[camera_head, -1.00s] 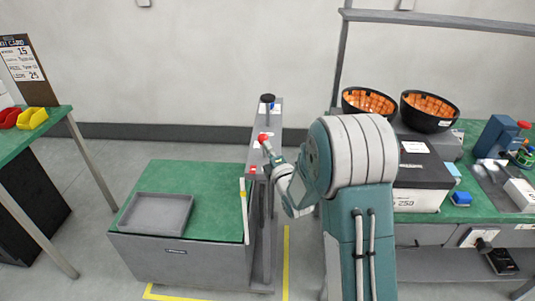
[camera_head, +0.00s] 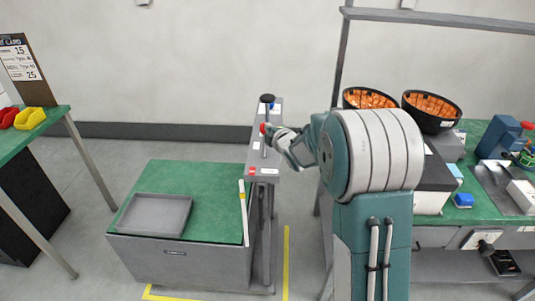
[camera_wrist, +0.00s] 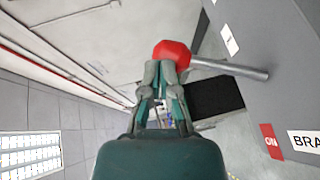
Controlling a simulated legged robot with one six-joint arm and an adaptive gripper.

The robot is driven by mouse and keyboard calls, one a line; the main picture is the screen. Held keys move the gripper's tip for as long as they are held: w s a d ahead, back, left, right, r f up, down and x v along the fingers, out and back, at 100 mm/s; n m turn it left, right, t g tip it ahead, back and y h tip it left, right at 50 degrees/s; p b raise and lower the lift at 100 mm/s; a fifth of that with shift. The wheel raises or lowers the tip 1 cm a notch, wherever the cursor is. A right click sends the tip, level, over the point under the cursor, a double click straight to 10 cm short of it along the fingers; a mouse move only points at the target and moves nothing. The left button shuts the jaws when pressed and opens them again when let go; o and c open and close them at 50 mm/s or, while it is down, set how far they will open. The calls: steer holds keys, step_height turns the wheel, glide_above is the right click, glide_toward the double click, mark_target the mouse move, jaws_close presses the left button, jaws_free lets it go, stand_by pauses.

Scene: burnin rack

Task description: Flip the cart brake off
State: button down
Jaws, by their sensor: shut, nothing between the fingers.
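The brake lever is a grey rod with a red knob (camera_head: 263,128), on the narrow grey panel (camera_head: 259,160) at the right side of the green-topped cart (camera_head: 178,172). In the wrist view the red knob (camera_wrist: 172,50) is just beyond my fingertips, and its rod runs right to the panel. A red "ON" label (camera_wrist: 271,142) and a partly cut-off "BRA" label (camera_wrist: 305,142) are on the panel. My gripper (camera_wrist: 166,68) is shut and empty, its tips against or very close to the knob; contact is unclear. In the head view my gripper (camera_head: 272,130) is right beside the knob.
A black-knobbed post (camera_head: 267,99) stands farther back on the panel. A grey tray (camera_head: 158,214) lies on the cart. Floor between left table and cart is clear.

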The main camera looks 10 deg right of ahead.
steer(key=shift+w+d+r, duration=0.1)
steer(key=shift+w, duration=0.2)
stand_by(0.4)
